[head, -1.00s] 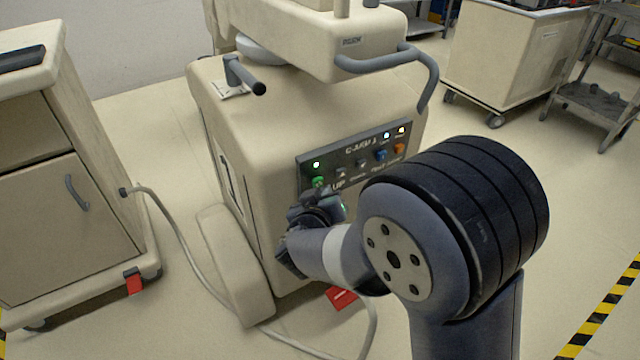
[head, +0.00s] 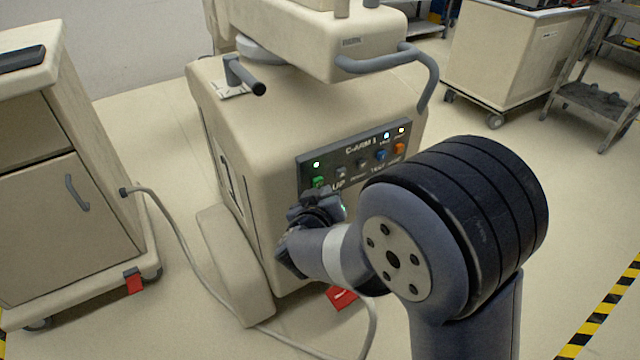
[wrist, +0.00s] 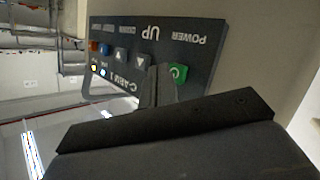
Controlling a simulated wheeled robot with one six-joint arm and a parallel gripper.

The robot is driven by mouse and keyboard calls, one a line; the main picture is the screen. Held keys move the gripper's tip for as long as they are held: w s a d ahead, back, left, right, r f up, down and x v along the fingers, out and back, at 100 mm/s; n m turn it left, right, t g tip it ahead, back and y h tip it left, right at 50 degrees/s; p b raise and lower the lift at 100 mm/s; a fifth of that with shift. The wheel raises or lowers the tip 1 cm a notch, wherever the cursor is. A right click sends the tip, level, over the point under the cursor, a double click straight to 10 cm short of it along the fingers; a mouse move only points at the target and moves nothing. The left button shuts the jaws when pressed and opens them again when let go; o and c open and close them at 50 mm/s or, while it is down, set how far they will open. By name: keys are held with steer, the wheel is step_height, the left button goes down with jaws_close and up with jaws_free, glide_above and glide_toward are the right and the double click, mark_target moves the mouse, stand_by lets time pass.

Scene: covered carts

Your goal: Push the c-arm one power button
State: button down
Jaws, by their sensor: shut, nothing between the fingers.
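The C-arm 1 cart is a large beige unit (head: 270,130) with a dark control panel (head: 330,165) on its front face. The green power button (head: 318,182) is at the panel's left end, with a lit white lamp above it. My gripper (head: 321,200) is just below and in front of this button, partly hidden by my wrist. In the wrist view the panel looks upside down, and the green power button (wrist: 178,73) shows a white power symbol. My shut, empty fingers (wrist: 157,82) are right beside it in the picture; I cannot tell whether they touch it.
Other panel buttons include a blue one (head: 381,155) and an orange one (head: 398,149). A grey handle (head: 395,62) juts out above the panel. A beige cabinet (head: 70,190) stands at left, with a cable (head: 185,235) running across the floor. A red tag (head: 341,298) lies low near the cart.

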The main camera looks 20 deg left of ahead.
steer(key=shift+w+a+p, duration=0.3)
steer(key=shift+p, duration=0.15)
steer(key=shift+w+a, duration=0.15)
stand_by(0.4)
steer(key=shift+s+d+p, duration=0.3)
steer(key=shift+s+d, duration=0.15)
steer(key=shift+d, duration=0.05)
steer(key=s+d, duration=0.4)
steer(key=shift+d, duration=0.25)
stand_by(0.5)
stand_by(0.5)
